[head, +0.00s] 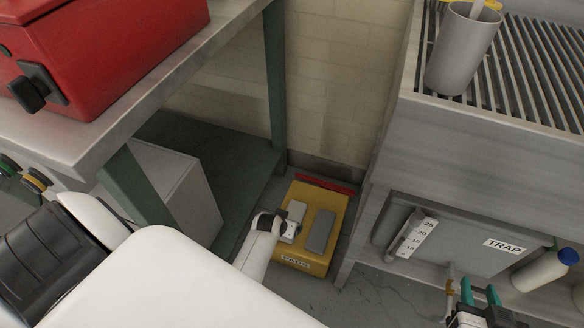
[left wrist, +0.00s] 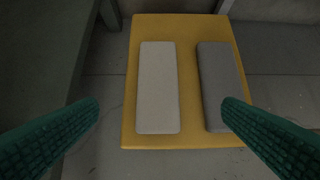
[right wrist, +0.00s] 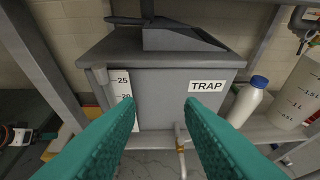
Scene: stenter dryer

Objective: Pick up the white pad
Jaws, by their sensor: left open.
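The white pad (left wrist: 158,88) lies flat on a yellow box top (left wrist: 187,28), left of a grey pad (left wrist: 216,88), with a gap between them. In the head view the white pad (head: 297,211) is partly hidden by my left arm. My left gripper (left wrist: 162,103) is open and empty; its two green fingers stand wide apart on either side of the white pad's near half, apparently above it. My right gripper (head: 479,294) is open and empty, in front of the grey TRAP box (right wrist: 160,84).
The yellow box stands on the floor between a green-legged bench (head: 275,75) and a metal cabinet (head: 480,150). A pale box (head: 180,185) stands under the bench. A red box (head: 110,50) sits on the bench.

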